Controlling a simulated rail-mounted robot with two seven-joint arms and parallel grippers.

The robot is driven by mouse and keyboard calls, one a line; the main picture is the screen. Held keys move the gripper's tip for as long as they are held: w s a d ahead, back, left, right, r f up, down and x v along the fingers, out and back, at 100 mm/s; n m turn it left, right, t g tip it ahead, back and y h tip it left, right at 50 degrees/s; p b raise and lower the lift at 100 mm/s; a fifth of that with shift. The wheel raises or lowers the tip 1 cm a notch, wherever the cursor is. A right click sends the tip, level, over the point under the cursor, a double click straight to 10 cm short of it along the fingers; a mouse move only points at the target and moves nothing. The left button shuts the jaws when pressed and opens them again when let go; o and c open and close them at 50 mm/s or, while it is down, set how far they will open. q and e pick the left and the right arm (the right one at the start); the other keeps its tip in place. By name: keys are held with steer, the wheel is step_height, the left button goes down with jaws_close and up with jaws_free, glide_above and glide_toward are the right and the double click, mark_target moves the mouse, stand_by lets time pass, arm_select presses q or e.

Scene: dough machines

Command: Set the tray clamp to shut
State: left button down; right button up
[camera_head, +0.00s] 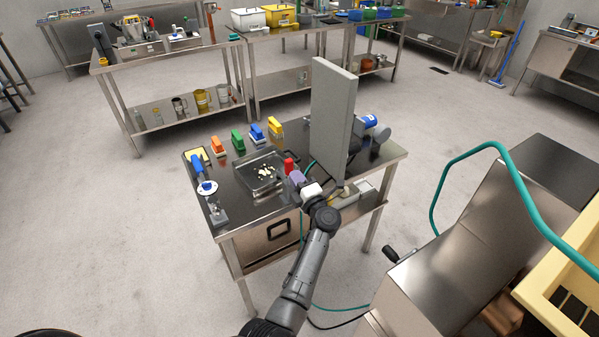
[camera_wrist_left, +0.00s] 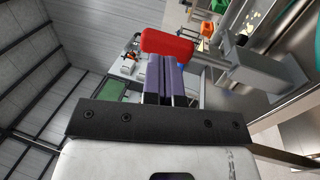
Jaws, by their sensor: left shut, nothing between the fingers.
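My left gripper (camera_head: 294,174) reaches over the steel table from the front. Its purple fingers are shut together and empty; they also show in the left wrist view (camera_wrist_left: 161,72). A red handle (camera_head: 289,164), which looks like the tray clamp's lever, is just beyond the fingertips. In the left wrist view the red handle (camera_wrist_left: 167,43) lies across the finger ends, with a grey metal bar (camera_wrist_left: 262,68) to its right. I cannot tell whether the fingers touch it. A clear tray (camera_head: 259,187) with pale pieces in it is left of the gripper. My right gripper is not in view.
A tall grey panel (camera_head: 331,118) stands right of my gripper. Orange (camera_head: 217,145), green (camera_head: 238,140), blue (camera_head: 257,132) and yellow (camera_head: 276,128) handled items line the table's back. A blue-handled tool (camera_head: 198,167) lies at its left. A steel machine (camera_head: 448,255) stands front right.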

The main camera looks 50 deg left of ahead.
arm_select(q)
steer(key=shift+p+x, duration=0.45)
steer(key=shift+x, duration=0.35)
steer(key=shift+r, duration=0.25)
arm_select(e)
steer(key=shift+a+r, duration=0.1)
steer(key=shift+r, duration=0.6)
arm_select(q)
steer(key=shift+a, duration=0.1)
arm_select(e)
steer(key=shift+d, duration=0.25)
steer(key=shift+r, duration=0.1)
